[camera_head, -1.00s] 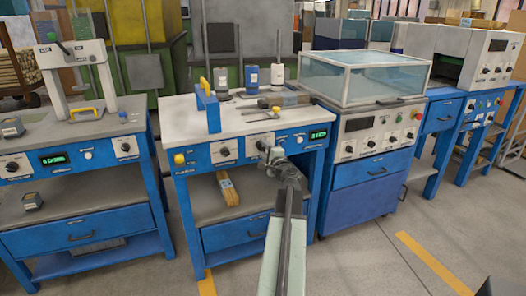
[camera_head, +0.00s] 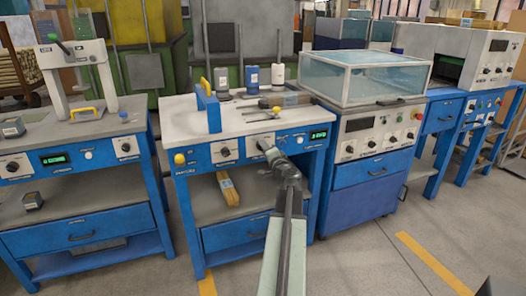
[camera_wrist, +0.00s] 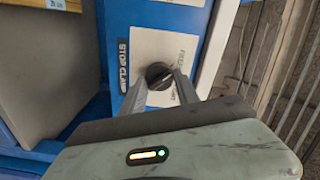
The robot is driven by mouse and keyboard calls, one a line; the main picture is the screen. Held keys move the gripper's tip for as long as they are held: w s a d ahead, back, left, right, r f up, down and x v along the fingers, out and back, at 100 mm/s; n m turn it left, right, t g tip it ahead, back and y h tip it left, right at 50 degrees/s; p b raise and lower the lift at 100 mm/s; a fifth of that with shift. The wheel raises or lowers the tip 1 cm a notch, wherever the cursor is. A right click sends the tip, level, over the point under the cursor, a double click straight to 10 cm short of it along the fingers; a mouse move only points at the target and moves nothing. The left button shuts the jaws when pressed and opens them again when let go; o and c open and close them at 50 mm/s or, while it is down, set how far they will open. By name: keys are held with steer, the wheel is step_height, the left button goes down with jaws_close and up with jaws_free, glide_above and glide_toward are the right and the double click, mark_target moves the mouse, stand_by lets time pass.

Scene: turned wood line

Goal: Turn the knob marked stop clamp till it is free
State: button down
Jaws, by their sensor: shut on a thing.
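Part of the plate's lettering, beginning FREE, shows to the right of the knob; the rest is covered by a finger. In the head view my gripper (camera_head: 265,146) is at the front panel of the middle bench (camera_head: 240,150), and hides the knob there.
A yellow knob (camera_head: 180,159), a second dark knob (camera_head: 225,151) and a green display (camera_head: 318,134) share the panel. A wooden bundle (camera_head: 228,189) lies on the shelf below. A glass-topped machine (camera_head: 372,80) stands close at right. The floor in front is open.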

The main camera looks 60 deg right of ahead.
steer(key=c, duration=0.9)
jaws_free()
steer(key=v, duration=0.7)
steer(key=shift+s+a, duration=0.25)
steer(key=shift+a, duration=0.05)
